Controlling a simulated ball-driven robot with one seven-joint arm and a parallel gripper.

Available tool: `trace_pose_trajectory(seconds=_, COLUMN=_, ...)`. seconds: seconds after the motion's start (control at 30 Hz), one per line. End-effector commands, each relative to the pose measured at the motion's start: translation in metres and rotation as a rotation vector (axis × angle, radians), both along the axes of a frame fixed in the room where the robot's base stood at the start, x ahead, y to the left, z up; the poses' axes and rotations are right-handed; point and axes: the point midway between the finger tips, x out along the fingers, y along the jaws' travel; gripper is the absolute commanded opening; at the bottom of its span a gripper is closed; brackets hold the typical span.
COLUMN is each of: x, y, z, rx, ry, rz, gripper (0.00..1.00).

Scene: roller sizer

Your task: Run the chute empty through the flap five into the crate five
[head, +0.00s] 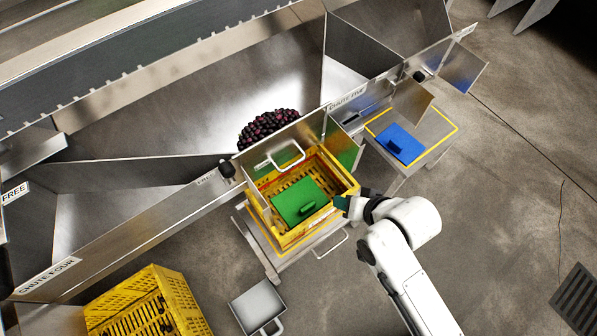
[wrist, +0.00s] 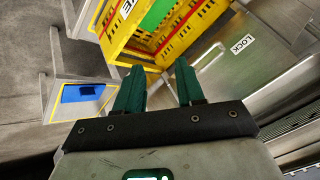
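Dark purple-red fruit (head: 268,128) lies heaped at the low end of the steel chute marked CHUTE FIVE (head: 347,97). In front of the heap is a steel flap with a pale loop handle (head: 286,155); I cannot tell how far it is open. A yellow crate (head: 266,219) stands below it on a small stand. A green plate with a grip (head: 301,201) lies in the crate; no fruit shows there. My gripper (head: 344,203) is at the crate's right side. In the wrist view, my gripper (wrist: 158,80) has its green fingers apart and empty, facing the yellow crate (wrist: 122,30).
A stand with a yellow outline and a blue plate (head: 402,143) is at the right. Another yellow crate (head: 150,305) and a grey scoop-like pan (head: 258,306) are lower left. A LOCK label (wrist: 243,45) shows on steel.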

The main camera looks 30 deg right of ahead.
Motion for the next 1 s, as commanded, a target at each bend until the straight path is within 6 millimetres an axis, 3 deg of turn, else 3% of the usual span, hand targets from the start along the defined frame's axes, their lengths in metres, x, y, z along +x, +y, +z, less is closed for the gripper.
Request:
trace_pose_trajectory(seconds=0.03, x=0.012, y=0.005, z=-0.025, rx=0.064, ry=-0.066, rz=-0.058, gripper=0.38)
trace_pose_trajectory(seconds=0.2, x=0.049, y=0.018, z=-0.051, rx=0.348, ry=-0.296, rz=-0.269, gripper=0.38)
trace_pose_trajectory(seconds=0.5, x=0.075, y=0.023, z=-0.061, rx=0.767, ry=-0.546, rz=-0.472, gripper=0.38)
trace_pose_trajectory(seconds=0.77, x=0.088, y=0.025, z=-0.060, rx=0.835, ry=-0.582, rz=-0.495, gripper=0.38)
trace_pose_trajectory(seconds=1.0, x=0.128, y=0.030, z=-0.069, rx=0.833, ry=-0.582, rz=-0.494, gripper=0.38)
